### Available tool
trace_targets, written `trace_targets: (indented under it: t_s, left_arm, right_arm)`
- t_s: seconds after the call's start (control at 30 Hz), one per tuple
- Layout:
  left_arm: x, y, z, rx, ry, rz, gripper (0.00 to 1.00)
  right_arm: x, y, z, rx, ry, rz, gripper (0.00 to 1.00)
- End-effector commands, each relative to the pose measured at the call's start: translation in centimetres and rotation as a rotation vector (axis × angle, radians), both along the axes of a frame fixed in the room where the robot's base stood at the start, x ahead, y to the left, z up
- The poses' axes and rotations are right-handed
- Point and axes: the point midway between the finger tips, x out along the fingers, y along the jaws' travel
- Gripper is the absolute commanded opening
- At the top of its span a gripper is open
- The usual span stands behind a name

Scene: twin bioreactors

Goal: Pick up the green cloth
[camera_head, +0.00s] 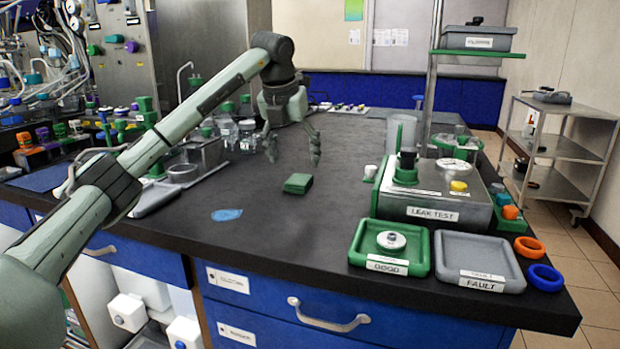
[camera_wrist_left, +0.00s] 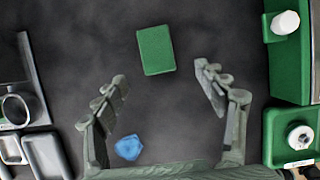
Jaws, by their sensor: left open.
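The green cloth (camera_head: 298,183) is a small folded block lying flat on the dark bench top, near the middle of the head view. In the left wrist view the green cloth (camera_wrist_left: 155,50) lies ahead of the fingertips, roughly centred between them. My left gripper (camera_head: 293,150) is open and empty, above the bench and a little behind the cloth in the head view. Both its fingers show in the left wrist view (camera_wrist_left: 162,85), spread wide and not touching the cloth. My right gripper is not in view.
A blue crumpled piece (camera_head: 227,214) lies left of the cloth. On the right stand the leak test unit (camera_head: 435,205), a green GOOD tray (camera_head: 362,262) with a white part, and a grey FAULT tray (camera_head: 478,248). Metal equipment (camera_head: 205,155) stands at left. The bench around the cloth is clear.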

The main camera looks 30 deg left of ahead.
Motion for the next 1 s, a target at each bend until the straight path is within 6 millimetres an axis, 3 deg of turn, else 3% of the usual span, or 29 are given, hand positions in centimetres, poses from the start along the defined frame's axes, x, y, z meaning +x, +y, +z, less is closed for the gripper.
trace_targets:
  t_s: [0.5,0.8,1.0]
  left_arm:
    - [2.5,1.0,-6.1,0.001,0.002,-0.001,0.72]
    - [2.7,1.1,-6.6,0.001,0.001,-0.001,0.72]
    - [2.7,1.1,-6.6,0.001,0.001,-0.001,0.47]
  right_arm:
    - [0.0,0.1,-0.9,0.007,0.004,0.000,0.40]
    - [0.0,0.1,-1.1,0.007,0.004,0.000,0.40]
    - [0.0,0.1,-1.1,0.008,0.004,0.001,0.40]
